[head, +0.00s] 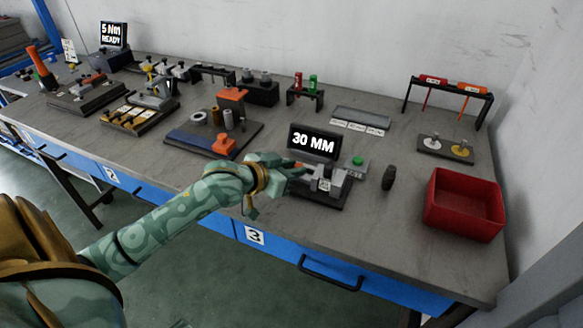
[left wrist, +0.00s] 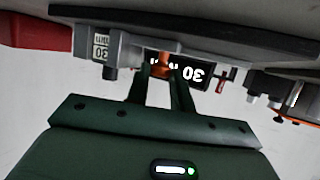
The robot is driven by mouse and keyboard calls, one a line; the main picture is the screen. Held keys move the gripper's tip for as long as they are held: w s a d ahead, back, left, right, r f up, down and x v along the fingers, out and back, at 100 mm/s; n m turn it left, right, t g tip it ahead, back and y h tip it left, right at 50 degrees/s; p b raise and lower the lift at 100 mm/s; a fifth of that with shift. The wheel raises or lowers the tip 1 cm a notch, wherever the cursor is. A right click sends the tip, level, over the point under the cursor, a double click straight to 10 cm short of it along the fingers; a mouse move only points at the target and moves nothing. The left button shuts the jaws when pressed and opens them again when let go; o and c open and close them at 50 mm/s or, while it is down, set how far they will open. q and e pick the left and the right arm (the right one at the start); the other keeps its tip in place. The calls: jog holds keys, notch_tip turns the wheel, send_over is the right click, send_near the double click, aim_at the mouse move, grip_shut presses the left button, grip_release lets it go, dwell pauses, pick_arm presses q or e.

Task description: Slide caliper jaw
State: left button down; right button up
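The caliper fixture (head: 322,190) stands on a dark base near the table's front edge, below a display (head: 314,142) reading "30 MM". In the left wrist view, the display (left wrist: 190,72) appears upside down beside a grey block (left wrist: 104,46) marked 30. My left gripper (head: 296,170) reaches the fixture's left side. In the left wrist view, its fingers (left wrist: 162,72) are close together with an orange jaw tab (left wrist: 160,62) between them, and they appear shut on it. Exact finger contact is partly hidden. My right gripper is not in view.
A green button (head: 357,161) and a dark upright piece (head: 389,178) stand right of the fixture. A red bin (head: 464,205) is at the right front. The bench between fixture and bin is mostly clear.

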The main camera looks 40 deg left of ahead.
pick_arm(q)
jog(key=a+p, duration=0.2)
jog(key=a, duration=0.1)
jog(key=shift+s+r, duration=0.1)
jog(key=shift+s, duration=0.3)
jog(key=shift+a, duration=0.15)
jog(key=c, duration=1.5)
grip_release()
jog(key=shift+o, duration=1.2)
jog(key=shift+a, duration=0.15)
